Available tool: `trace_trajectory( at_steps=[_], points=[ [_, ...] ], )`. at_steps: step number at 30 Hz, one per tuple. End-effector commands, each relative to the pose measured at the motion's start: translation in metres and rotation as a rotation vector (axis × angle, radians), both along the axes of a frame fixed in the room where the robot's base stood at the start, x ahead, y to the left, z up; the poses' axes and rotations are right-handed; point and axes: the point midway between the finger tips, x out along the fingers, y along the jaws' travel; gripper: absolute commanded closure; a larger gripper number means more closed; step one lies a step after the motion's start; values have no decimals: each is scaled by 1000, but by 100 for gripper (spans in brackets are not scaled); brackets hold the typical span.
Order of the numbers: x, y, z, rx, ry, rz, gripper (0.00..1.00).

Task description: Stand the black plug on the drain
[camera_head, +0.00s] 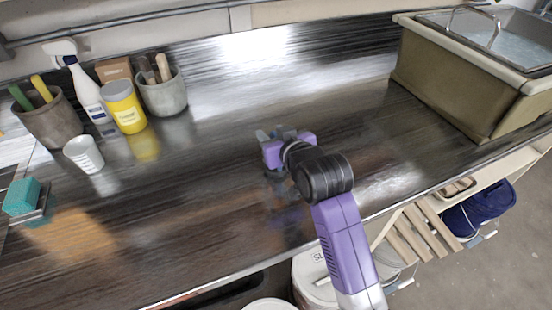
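My gripper (275,136) is over the middle of the dark, shiny counter (230,215), with its purple and grey end facing away from the camera. Its fingertips are small and partly hidden by the wrist, so I cannot tell whether they are open or shut. I cannot make out a black plug or a drain anywhere in the view. The deep sink (440,95) stands at the upper right, well away from the gripper, and its floor cannot be made out.
A spray bottle (86,92), a yellow jar (124,107), two tool pots (162,94) (50,118), a white cup (83,154) and a teal sponge (21,196) stand at the left. Buckets (312,275) are below the front edge. The middle counter is clear.

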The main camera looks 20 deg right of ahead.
Motion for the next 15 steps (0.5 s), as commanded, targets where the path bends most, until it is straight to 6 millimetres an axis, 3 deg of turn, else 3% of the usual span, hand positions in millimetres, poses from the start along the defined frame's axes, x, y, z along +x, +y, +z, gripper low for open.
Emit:
trace_trajectory(
  at_steps=[8,14,15],
  points=[
    [4,0,-2,0,-1,0,63],
    [4,0,-2,0,-1,0,98],
    [4,0,-2,0,-1,0,100]
  ],
)
